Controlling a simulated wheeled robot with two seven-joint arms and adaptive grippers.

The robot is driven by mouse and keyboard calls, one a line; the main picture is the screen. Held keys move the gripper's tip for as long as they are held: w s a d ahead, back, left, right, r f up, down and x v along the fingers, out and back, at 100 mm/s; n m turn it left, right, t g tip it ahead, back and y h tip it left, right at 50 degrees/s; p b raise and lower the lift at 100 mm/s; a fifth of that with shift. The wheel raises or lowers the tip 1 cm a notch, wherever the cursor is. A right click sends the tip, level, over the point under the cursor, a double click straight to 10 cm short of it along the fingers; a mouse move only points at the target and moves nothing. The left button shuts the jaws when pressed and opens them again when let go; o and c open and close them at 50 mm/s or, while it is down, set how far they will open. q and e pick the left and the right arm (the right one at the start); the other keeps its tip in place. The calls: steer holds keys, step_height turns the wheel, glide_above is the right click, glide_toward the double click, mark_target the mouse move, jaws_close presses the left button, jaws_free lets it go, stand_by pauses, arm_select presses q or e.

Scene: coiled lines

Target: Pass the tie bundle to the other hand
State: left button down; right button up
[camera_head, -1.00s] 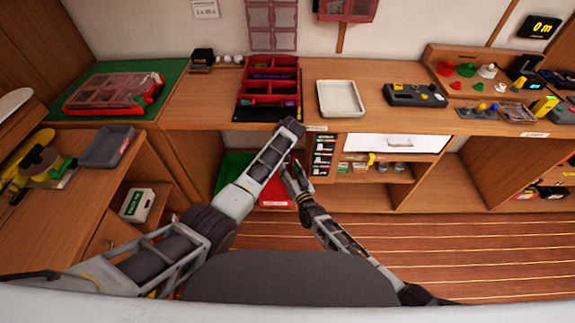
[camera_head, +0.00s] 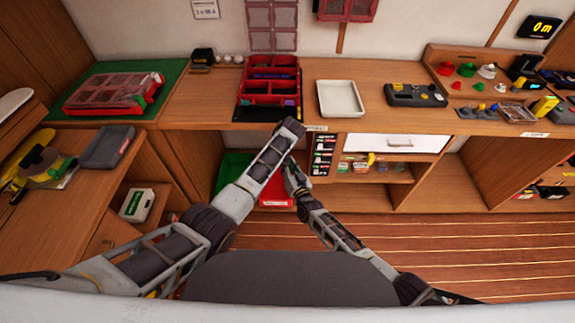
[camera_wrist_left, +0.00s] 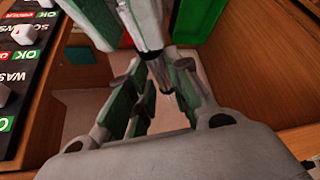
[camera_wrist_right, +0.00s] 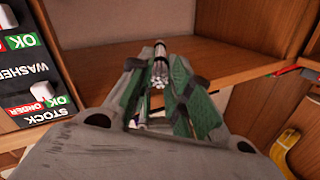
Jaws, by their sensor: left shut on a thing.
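Parts of my right gripper show at the top of that view. In the head view the two hands meet below the counter edge, and the bundle is hidden.
A red divided organiser (camera_head: 268,90), a white tray (camera_head: 340,98) and a dark grey device (camera_head: 415,95) stand on the counter. Green (camera_head: 233,170) and red (camera_head: 272,193) bins sit below.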

arm_select(q)
steer(key=c, duration=1.2)
jaws_free()
steer(key=shift+c, duration=0.2)
steer(key=shift+r, duration=0.1)
steer(key=v, duration=1.1)
steer(key=shift+s+r, duration=0.2)
steer(key=shift+r, duration=0.15)
steer(key=shift+f, duration=0.1)
